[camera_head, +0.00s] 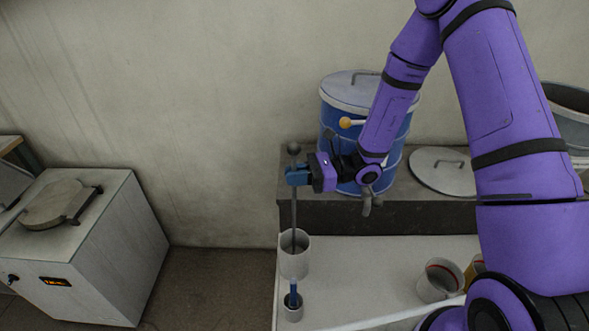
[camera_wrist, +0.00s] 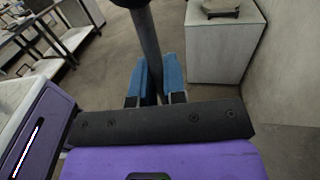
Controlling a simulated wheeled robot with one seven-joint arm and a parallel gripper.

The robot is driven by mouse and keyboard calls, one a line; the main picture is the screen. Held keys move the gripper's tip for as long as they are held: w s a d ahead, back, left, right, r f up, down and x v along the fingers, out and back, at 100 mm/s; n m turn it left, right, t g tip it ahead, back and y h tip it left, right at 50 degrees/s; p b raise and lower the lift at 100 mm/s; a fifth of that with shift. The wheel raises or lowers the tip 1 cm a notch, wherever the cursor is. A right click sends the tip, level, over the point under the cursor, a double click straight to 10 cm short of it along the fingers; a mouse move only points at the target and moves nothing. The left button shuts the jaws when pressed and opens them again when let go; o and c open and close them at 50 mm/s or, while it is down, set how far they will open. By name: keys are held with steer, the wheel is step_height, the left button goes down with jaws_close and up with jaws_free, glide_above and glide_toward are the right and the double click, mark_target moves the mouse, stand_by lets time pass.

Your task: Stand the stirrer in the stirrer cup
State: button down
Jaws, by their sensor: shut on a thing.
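The stirrer (camera_head: 294,213) is a thin dark grey rod with a dark ball at its top. My gripper (camera_head: 297,175) is shut on it below the ball and holds it upright. The rod's lower end reaches into the mouth of a tall pale cup (camera_head: 294,267), which I take for the stirrer cup. Whether the tip touches the bottom is hidden. In the wrist view, the rod (camera_wrist: 147,45) runs between the two blue fingers (camera_wrist: 155,85).
A small cup (camera_head: 293,314) with a blue item stands in front of the tall cup. A blue lidded drum (camera_head: 338,130) and loose lid (camera_head: 442,171) are on the dark ledge behind. A pale cup with a red band (camera_head: 436,284) stands right. A white machine (camera_head: 95,240) stands left.

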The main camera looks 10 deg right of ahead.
steer(key=shift+f, duration=0.25)
steer(key=c, duration=1.1)
jaws_free()
steer(key=d, duration=1)
steer(key=shift+d, duration=0.4)
steer(key=shift+s, duration=0.1)
